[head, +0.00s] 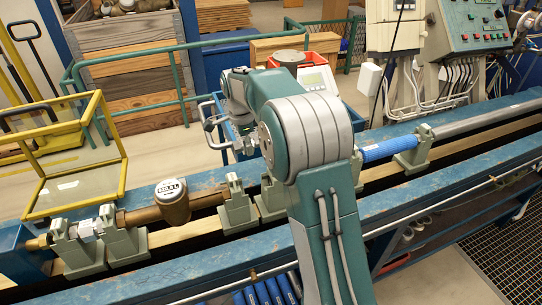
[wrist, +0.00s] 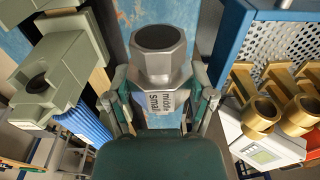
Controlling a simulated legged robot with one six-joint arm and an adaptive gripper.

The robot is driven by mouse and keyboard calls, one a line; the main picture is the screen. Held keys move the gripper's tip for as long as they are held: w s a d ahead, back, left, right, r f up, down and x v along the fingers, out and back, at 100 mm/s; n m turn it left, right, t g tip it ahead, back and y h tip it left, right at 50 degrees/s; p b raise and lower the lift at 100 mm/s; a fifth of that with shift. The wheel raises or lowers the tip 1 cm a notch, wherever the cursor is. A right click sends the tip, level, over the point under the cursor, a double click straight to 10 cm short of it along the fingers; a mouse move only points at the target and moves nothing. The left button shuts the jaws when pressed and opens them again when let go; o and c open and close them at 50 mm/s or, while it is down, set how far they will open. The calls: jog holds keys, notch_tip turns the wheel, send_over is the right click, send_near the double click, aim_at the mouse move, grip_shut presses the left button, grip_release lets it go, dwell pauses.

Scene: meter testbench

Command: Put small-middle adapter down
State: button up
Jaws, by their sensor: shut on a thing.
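The small-middle adapter (wrist: 158,55) is a grey metal piece with a hexagonal collar and a dark round opening. Its white label, reading "Small" and "middle", faces the wrist camera. My gripper (wrist: 161,88) is shut on it, with one finger on each side. In the wrist view the adapter is in front of the blue-painted bench; I cannot tell if its far end touches anything.
A blue perforated rack or cart (wrist: 236,40) stands close on the right in the wrist view, with brass adapters (wrist: 262,112) and a display unit (wrist: 262,150). Grey clamps (wrist: 58,75) and a blue pipe (head: 388,148) sit on the bench left of the gripper in wrist view.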

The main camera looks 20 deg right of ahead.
aim_at(249, 172)
notch_tip(249, 172, down, 8)
jog(key=shift+f, duration=0.15)
jog(key=shift+f, duration=0.1)
jog(key=o, duration=1.3)
jog(key=shift+c, duration=0.2)
